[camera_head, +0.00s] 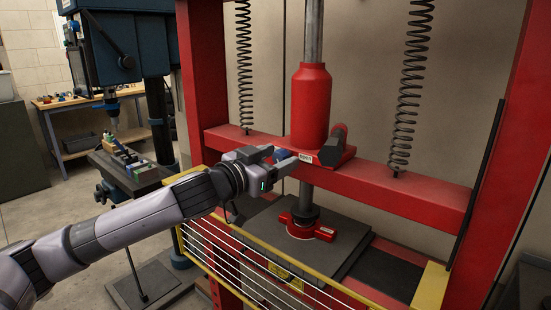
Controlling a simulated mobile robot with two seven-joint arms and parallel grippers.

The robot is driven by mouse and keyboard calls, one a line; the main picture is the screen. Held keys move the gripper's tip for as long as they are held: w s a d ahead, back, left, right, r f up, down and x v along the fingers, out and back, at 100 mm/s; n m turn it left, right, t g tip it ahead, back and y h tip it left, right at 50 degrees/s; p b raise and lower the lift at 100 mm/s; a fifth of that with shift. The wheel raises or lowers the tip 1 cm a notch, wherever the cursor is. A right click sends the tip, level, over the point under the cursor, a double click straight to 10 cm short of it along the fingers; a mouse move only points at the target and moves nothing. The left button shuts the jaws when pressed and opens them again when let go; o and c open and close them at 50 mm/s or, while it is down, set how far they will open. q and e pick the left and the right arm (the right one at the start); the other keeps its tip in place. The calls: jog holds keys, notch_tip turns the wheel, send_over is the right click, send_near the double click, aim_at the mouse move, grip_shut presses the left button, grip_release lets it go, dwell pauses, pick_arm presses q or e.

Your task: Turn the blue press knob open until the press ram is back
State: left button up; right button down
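The blue press knob (283,155) sits low on the press's red cylinder (310,105), at the middle of the crossbeam. It is partly hidden by my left gripper (284,156). The gripper's two dark fingers stand apart with the knob between their tips; whether they press on it I cannot tell. The grey press ram (307,197) points down below the crossbeam. Its lower end reaches a red fixture (308,229) on the dark press plate; whether they touch is not clear. My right gripper is not in view.
The red press frame (207,75) and crossbeam (415,191) surround the work spot, with a coil spring (411,80) on each side. A yellow-edged wire guard (262,291) is in front, below my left arm. A drill press (120,50) stands at left.

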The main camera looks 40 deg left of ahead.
aim_at(277, 159)
pick_arm(q)
jog(key=c, duration=0.9)
jog(key=shift+n, duration=0.8)
jog(key=shift+c, duration=0.2)
jog(key=shift+n+p, duration=0.4)
jog(key=shift+n, duration=0.7)
jog(key=o, duration=1)
jog(key=shift+o, duration=0.2)
jog(key=s, duration=0.1)
jog(key=s+b, duration=0.1)
jog(key=s, duration=0.3)
jog(key=shift+s+a+f+b, duration=0.15)
jog(key=shift+a+b, duration=0.15)
jog(key=shift+b, duration=0.1)
jog(key=shift+s+a, duration=0.1)
jog(key=shift+s, duration=0.8)
